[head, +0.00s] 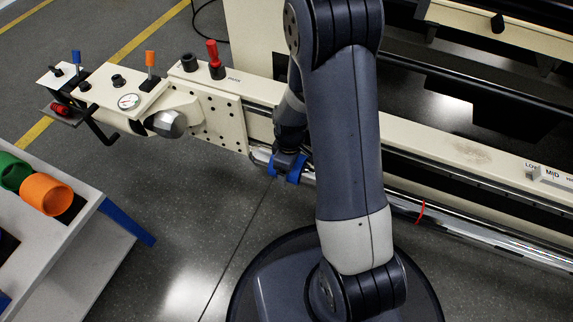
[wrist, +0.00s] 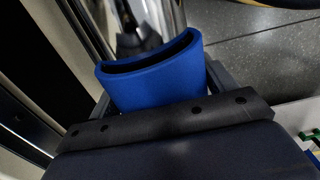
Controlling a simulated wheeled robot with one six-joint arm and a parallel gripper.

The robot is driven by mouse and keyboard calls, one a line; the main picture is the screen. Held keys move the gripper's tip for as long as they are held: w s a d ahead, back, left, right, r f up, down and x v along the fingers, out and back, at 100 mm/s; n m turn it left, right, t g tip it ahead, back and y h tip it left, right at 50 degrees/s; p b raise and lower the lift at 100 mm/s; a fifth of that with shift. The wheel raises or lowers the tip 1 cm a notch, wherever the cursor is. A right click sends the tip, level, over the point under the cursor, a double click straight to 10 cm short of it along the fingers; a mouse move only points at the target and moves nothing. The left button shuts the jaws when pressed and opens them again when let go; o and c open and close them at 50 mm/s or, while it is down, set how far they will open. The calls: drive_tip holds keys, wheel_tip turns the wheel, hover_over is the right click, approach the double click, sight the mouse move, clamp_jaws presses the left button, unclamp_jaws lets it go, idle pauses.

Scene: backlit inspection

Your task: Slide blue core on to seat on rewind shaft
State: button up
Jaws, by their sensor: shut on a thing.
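My gripper (head: 285,165) is shut on the blue core (wrist: 155,75), beside the cream machine rail. In the wrist view the core's open, curved end faces away from me, and my jaws (wrist: 160,110) grip its near part. In the head view only small parts of the core (head: 297,168) show around my gripper. The shiny rewind shaft (head: 470,236) runs along the rail, partly hidden behind my arm. In the wrist view the shaft (wrist: 165,15) shows just beyond the core's rim. I cannot tell whether the core is around it or beside it.
A red band (head: 421,212) is on the shaft right of my arm. A cream panel (head: 125,88) with knobs and a gauge is at upper left. A white stand (head: 85,235) at left holds orange (head: 42,194) and green (head: 12,171) cores. Floor between is clear.

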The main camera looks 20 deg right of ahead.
sight(305, 173)
drive_tip(key=shift+s+d, duration=0.75)
drive_tip(key=shift+d, duration=0.2)
drive_tip(key=shift+s+d, duration=0.7)
drive_tip(key=shift+d, duration=0.25)
idle(0.9)
idle(0.5)
drive_tip(key=w+a+p, duration=0.1)
drive_tip(key=w+a, duration=1.2)
drive_tip(key=a, duration=0.4)
drive_tip(key=shift+w, duration=0.15)
idle(2.6)
idle(0.3)
